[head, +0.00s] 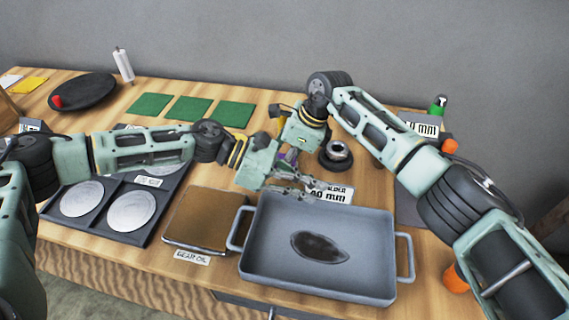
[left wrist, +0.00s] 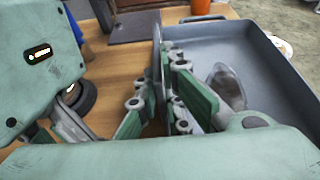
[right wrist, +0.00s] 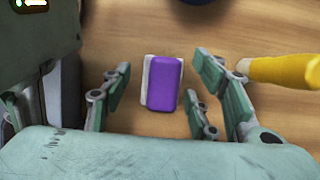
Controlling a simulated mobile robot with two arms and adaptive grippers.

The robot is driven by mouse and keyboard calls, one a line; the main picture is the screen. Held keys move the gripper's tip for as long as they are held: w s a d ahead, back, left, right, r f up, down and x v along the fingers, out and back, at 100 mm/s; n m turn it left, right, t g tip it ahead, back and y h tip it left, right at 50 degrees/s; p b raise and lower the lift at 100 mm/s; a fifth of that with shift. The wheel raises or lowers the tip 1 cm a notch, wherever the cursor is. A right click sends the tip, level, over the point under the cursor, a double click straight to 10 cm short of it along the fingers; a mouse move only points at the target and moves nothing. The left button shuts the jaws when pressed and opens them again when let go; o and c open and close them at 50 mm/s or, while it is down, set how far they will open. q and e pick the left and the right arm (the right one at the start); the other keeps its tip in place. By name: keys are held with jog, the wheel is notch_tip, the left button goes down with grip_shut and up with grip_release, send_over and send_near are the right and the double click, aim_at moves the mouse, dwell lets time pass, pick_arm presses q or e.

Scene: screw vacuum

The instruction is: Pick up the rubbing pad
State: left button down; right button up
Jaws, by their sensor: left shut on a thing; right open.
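The rubbing pad (right wrist: 163,85) is a purple block on a white base lying on the wooden table. It sits between the spread fingers of my right gripper (right wrist: 160,93), which is open above it with gaps on both sides. In the head view only a bit of purple (head: 291,156) shows, mostly hidden by my grippers. My left gripper (head: 302,187) is over the far edge of the grey tray (head: 385,255).
A yellow handle (right wrist: 285,70) lies right beside my right gripper's finger. A dark round part (head: 335,155) stands close by. The brown gear oil pan (head: 206,220) and a dark holder with metal discs (head: 131,211) are left of the tray. Green pads (head: 187,108) lie behind.

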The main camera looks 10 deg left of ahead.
jog(key=shift+c, duration=0.2)
jog(key=c, duration=1.2)
jog(key=shift+c, duration=0.2)
notch_tip(320, 180, up, 10)
jog(key=shift+r, duration=0.1)
